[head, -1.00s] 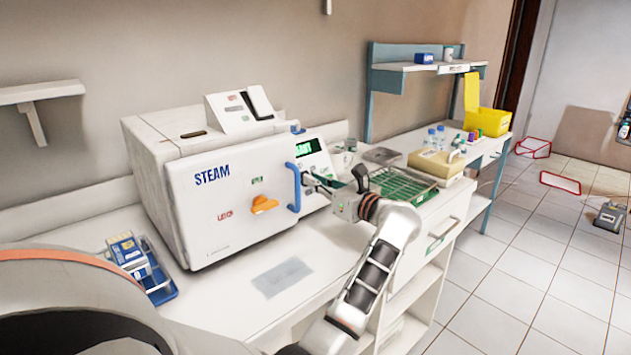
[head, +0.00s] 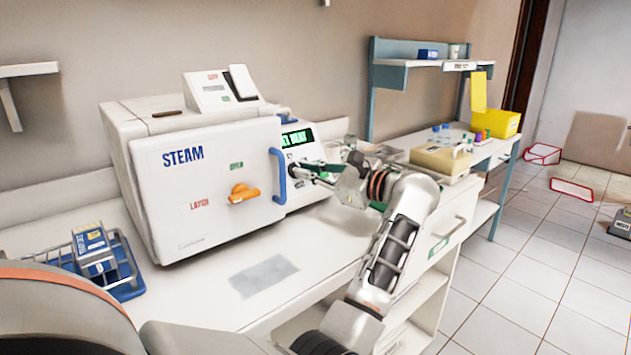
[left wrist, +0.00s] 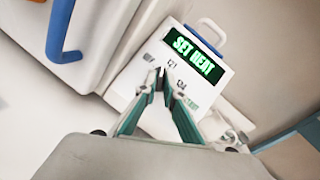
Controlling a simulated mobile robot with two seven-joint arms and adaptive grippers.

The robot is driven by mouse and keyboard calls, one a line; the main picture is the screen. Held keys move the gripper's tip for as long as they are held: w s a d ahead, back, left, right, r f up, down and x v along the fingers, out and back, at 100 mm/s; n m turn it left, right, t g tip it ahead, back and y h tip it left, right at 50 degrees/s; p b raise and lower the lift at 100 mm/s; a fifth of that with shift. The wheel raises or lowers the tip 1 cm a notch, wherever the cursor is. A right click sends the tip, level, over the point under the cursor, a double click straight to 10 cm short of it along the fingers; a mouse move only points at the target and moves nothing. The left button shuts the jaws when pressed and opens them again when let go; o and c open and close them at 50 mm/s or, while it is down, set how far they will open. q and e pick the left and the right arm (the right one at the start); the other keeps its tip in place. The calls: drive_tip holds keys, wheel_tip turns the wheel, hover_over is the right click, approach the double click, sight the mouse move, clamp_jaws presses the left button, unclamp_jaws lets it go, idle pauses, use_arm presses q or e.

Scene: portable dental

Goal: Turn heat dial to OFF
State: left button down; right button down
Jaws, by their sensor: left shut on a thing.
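The white STEAM machine (head: 200,190) stands on the counter. Its narrow control panel (head: 299,153), right of the blue door handle (head: 278,175), has a lit green display that reads SET HEAT in the left wrist view (left wrist: 199,50). My left gripper (head: 300,169) reaches the panel from the right. In the left wrist view its fingertips (left wrist: 163,82) come together among the printed marks, with 121 above and 134 to the right. It is shut on the heat dial, which the fingers almost wholly hide. Which mark the dial points at cannot be seen. My right gripper is not in view.
The orange door latch (head: 243,194) and blue handle stick out left of the gripper. A blue rack (head: 122,280) with boxes stands at the left of the counter. A beige box (head: 440,160) and yellow bin (head: 497,122) stand on the right.

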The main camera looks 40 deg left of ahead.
use_arm(q)
drive_tip(key=shift+w+a+r+n+g+h+b, duration=0.1)
drive_tip(key=shift+n+g+h+b, duration=0.5)
drive_tip(key=shift+n, duration=0.75)
drive_tip(key=shift+w+d+r+n+g+h+b, duration=0.1)
drive_tip(key=shift+n+g+h+b, duration=0.45)
drive_tip(key=shift+n, duration=0.75)
drive_tip(key=shift+w+a+n+g+h+b, duration=0.1)
drive_tip(key=shift+n+g+h+b, duration=0.25)
drive_tip(key=shift+n+b, duration=0.7)
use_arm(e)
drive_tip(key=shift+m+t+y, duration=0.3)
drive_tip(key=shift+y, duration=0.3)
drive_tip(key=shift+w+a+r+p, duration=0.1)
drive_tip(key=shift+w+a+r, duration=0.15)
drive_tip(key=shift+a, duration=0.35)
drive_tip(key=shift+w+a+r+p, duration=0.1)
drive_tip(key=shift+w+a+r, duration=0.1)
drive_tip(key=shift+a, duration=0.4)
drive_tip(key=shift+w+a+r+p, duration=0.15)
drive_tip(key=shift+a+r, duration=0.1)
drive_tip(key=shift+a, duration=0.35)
use_arm(q)
drive_tip(key=shift+n, duration=0.3)
